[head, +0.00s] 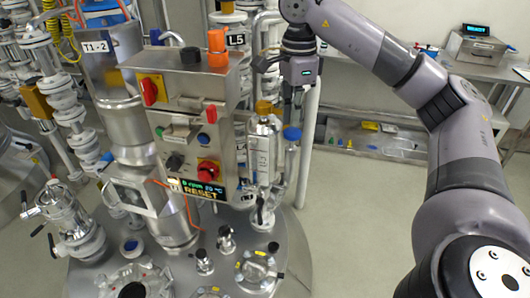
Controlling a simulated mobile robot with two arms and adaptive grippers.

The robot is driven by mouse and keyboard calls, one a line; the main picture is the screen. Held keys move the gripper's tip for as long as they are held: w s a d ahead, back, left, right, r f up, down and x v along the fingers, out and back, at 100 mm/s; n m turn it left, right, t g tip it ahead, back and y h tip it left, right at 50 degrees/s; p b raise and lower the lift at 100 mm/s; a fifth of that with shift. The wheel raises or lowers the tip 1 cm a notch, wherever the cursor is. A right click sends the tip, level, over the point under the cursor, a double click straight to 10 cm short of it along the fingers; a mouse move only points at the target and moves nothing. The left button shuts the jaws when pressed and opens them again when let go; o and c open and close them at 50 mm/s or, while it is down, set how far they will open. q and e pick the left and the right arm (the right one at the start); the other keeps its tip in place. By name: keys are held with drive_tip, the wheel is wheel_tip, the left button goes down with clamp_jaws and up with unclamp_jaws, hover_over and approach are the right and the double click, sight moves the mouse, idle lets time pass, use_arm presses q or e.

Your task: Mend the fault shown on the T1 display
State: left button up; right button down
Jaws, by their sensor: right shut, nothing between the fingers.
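Above the display are a red round knob (208,171) on a yellow plate and a black knob (174,162). Higher up are a blue button (203,139), a greenish button (168,131), a red part (210,114) and a red handle on a yellow plate (152,89). My right gripper (262,65) is shut and empty, right of the box's top and apart from it. My left gripper is out of view.
A "T1-2" metal vessel (113,100) and white pipework (62,90) crowd the left. Valves and fittings stand on the reactor lid (215,265). A bench (485,70) with a device is at the back right. The floor between (350,210) is clear.

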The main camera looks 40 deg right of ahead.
sight(293, 131)
drive_tip(key=shift+f+b, duration=1.45)
drive_tip(key=shift+f, duration=0.65)
drive_tip(key=shift+r, duration=0.1)
wheel_tip(293, 131, up, 4)
drive_tip(key=p, duration=0.4)
drive_tip(key=shift+f+b, duration=1.45)
drive_tip(key=shift+f, duration=0.75)
drive_tip(key=shift+r+p, duration=2.1)
drive_tip(key=shift+r, duration=0.15)
